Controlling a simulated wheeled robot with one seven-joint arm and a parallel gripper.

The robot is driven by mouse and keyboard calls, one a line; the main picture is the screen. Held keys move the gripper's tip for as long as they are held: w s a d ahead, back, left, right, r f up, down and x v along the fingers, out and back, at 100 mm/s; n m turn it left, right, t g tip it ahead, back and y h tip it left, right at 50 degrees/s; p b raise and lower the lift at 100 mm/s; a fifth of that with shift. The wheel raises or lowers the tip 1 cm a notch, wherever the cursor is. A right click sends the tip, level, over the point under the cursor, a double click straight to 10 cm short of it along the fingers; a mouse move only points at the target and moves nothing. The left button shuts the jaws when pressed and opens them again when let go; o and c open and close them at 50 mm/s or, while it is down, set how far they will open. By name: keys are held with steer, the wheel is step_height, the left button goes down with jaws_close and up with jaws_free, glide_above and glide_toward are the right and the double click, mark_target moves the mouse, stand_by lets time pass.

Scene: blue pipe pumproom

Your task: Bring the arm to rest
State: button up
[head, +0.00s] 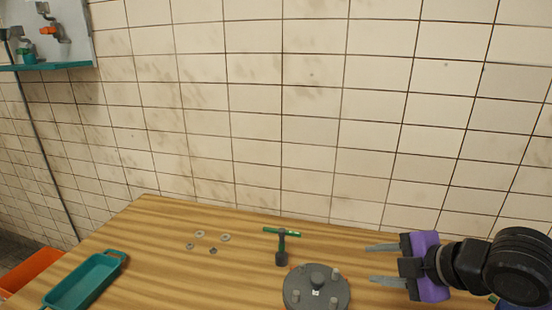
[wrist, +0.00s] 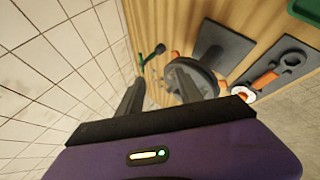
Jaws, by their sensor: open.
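My gripper (head: 384,263) is at the right of the head view, held above the wooden table (head: 170,250). Its two grey fingers are spread apart and point left, with nothing between them. It also shows in the wrist view (wrist: 160,82) as two dark fingers in front of a purple body. The black wrist and arm reach off the right edge of the head view.
A round grey flange (head: 300,297) with upright pegs lies left of my gripper. A green hammer (head: 281,245), several small washers (head: 225,238) and a teal tray (head: 85,283) are on the table. A tiled wall (head: 300,110) stands close behind. An orange bin (head: 30,268) is at far left.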

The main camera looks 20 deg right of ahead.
steer(key=w+a+r+m+t+y, duration=0.1)
steer(key=w+a+r+m+t, duration=0.15)
steer(key=r, duration=0.45)
steer(key=w+a+r+m+t+y, duration=0.2)
steer(key=w+a+r+t, duration=0.2)
steer(key=r, duration=0.3)
steer(key=s+d+r+m+t+h, duration=0.1)
steer(key=s+r+m+t+h, duration=0.35)
steer(key=r+m+t, duration=0.4)
steer(key=s+a+f+m+g, duration=0.1)
steer(key=s+a+f+g, duration=0.2)
steer(key=s+f, duration=0.8)
steer(key=s+a+f+m+g+b, duration=0.1)
steer(key=s+a+f+g, duration=0.2)
steer(key=s+f, duration=0.8)
steer(key=s+a+f+m+g+b, duration=0.1)
steer(key=s+a+f+g, duration=0.2)
steer(key=s+f, duration=0.8)
steer(key=shift+s+f+m+g+h, duration=0.25)
steer(key=shift+f+m+g+h, duration=0.2)
steer(key=shift+f, duration=0.2)
